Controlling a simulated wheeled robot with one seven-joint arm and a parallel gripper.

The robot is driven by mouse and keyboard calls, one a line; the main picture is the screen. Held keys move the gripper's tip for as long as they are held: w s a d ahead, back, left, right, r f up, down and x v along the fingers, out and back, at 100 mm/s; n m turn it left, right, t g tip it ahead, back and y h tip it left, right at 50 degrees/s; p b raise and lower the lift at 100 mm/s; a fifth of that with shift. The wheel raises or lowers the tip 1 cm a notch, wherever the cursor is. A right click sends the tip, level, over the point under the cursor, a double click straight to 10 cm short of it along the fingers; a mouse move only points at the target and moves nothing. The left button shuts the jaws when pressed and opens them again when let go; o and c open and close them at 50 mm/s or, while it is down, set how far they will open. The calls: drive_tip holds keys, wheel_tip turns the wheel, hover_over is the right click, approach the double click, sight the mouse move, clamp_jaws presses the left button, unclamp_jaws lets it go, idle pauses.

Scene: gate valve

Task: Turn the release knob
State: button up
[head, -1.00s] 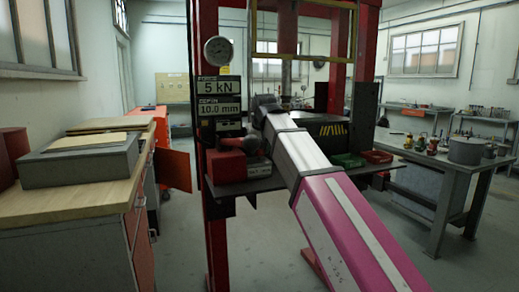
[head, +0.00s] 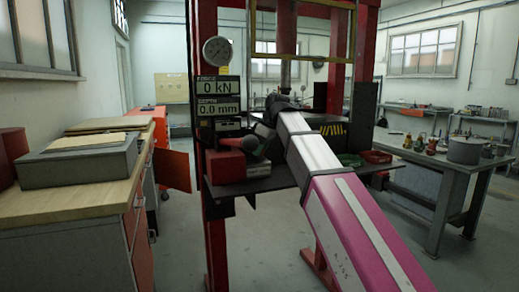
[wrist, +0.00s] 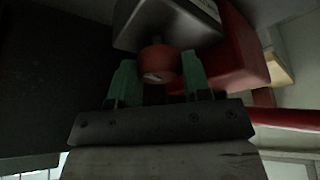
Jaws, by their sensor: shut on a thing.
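In the wrist view the release knob (wrist: 158,62), a round red knob with a pale mark on its face, sits between the green fingertips of my gripper (wrist: 160,78). The fingers are closed on its two sides. The knob is under a grey metal block (wrist: 168,22). In the head view my arm reaches to the left side of the red press (head: 206,60), and the fingertips are too small and dark to make out. The press displays (head: 216,98) read 0 kN and 0.0 mm, below a round gauge (head: 217,50).
A red box (head: 226,167) stands on the press shelf beside my gripper. A red bar (wrist: 290,118) crosses the right of the wrist view. A wooden bench (head: 80,195) is at left, a grey worktable (head: 450,178) at right.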

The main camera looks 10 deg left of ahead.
drive_tip(key=shift+w+n+g, duration=0.1)
drive_tip(key=shift+n+g, duration=0.6)
drive_tip(key=shift+n, duration=0.9)
drive_tip(key=o, duration=0.9)
drive_tip(key=shift+o, duration=0.2)
drive_tip(key=shift+r, duration=0.1)
drive_tip(key=v, duration=1)
drive_tip(key=shift+d+r, duration=0.2)
drive_tip(key=shift+r, duration=0.1)
